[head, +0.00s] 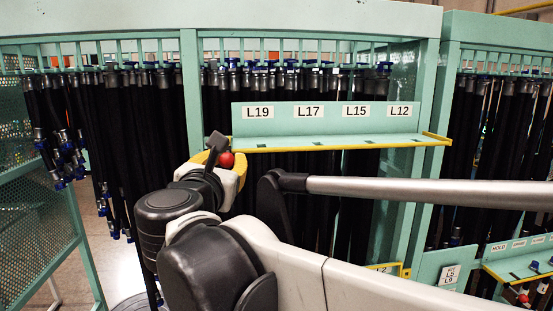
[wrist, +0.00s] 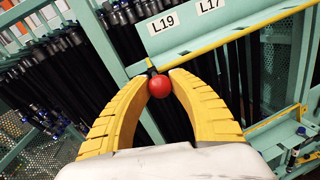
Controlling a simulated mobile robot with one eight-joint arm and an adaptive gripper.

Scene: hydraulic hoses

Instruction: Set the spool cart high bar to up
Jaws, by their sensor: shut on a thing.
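The teal high bar (head: 330,140) carries labels L19, L17, L15 and L12 and has a yellow edge. It lies across the front of the hose rack, with its lower plate roughly level. A red ball knob (head: 226,159) sits just below its left end. In the wrist view the knob (wrist: 159,87) is between the two yellow fingertips of my gripper (wrist: 160,80), beside the bar's yellow edge (wrist: 215,40). My gripper (head: 222,163) is shut on the knob. The join between knob and bar is mostly hidden.
Black hoses (head: 140,120) hang in a dense row behind the bar. A teal rack post (head: 192,90) stands close by on the left. A lower labelled shelf (head: 520,262) is at right. Some open floor (head: 85,245) shows at lower left.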

